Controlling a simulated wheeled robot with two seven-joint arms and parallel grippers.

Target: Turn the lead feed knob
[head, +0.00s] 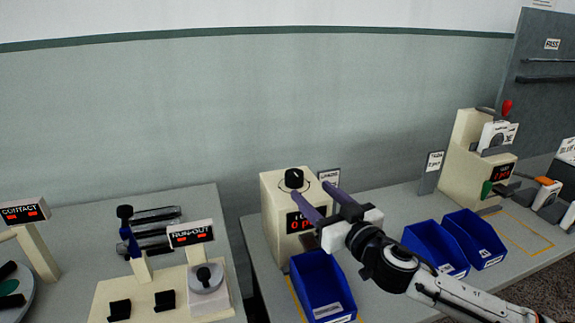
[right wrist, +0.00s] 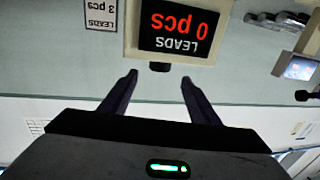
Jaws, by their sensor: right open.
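The lead feed knob (head: 293,178) is a black round knob on top of a cream dispenser box (head: 272,212), with a pale mark on it. No contact shows. My left gripper is out of view.
A blue bin (head: 318,280) stands below the dispenser's front; two more blue bins (head: 436,245) stand to the right. A card (right wrist: 100,14) reading "LEADS 3 pcs" stands beside the dispenser. A run-out gauge station (head: 190,235) is left, and another cream machine (head: 463,150) is right.

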